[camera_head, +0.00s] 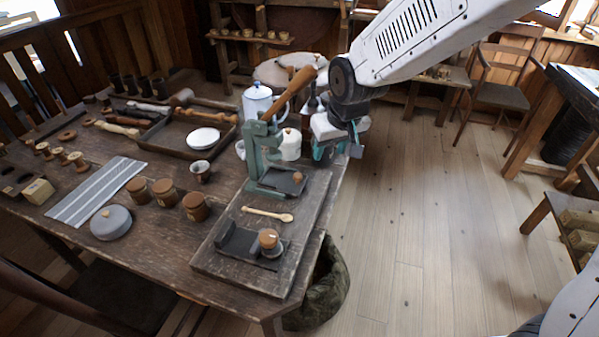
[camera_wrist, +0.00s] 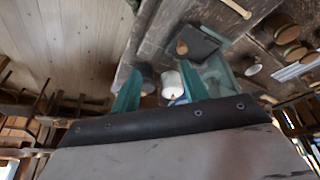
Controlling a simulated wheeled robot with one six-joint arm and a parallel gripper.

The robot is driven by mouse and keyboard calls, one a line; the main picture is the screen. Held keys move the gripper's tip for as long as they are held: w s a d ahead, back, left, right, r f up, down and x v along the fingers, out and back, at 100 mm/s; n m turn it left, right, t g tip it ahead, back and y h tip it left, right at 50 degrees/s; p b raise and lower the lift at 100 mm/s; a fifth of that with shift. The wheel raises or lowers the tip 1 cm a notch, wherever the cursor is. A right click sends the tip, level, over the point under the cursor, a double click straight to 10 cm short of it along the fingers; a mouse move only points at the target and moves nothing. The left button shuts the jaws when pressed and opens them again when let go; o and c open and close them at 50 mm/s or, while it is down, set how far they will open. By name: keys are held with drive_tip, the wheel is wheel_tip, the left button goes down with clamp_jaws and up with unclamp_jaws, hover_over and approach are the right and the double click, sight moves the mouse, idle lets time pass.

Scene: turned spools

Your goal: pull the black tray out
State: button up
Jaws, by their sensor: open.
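The black tray (camera_head: 279,181) is a flat dark plate at the base of the green press (camera_head: 257,150), with a round wooden knob (camera_head: 297,177) at its right side. In the wrist view the tray (camera_wrist: 203,42) shows as a dark square next to the green press body (camera_wrist: 216,76), with the knob (camera_wrist: 182,47) at its edge. My gripper (camera_head: 338,153) is open and empty, beyond and to the right of the press, apart from the tray. Its two teal fingers (camera_wrist: 160,90) stand apart in the wrist view.
A wooden spoon (camera_head: 268,214) and a dark holder (camera_head: 238,242) with a small wooden piece lie on the board. White pots (camera_head: 290,144) stand behind the press near my gripper. The press's wooden handle (camera_head: 294,91) slants upward.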

approach(298, 175)
drive_tip(key=f, duration=0.1)
drive_tip(key=shift+n+y, duration=0.3)
drive_tip(key=shift+n, duration=0.1)
drive_tip(key=x, duration=0.7)
drive_tip(key=shift+w+d+f, duration=0.15)
drive_tip(key=shift+w+f, duration=0.05)
drive_tip(key=shift+f, duration=0.05)
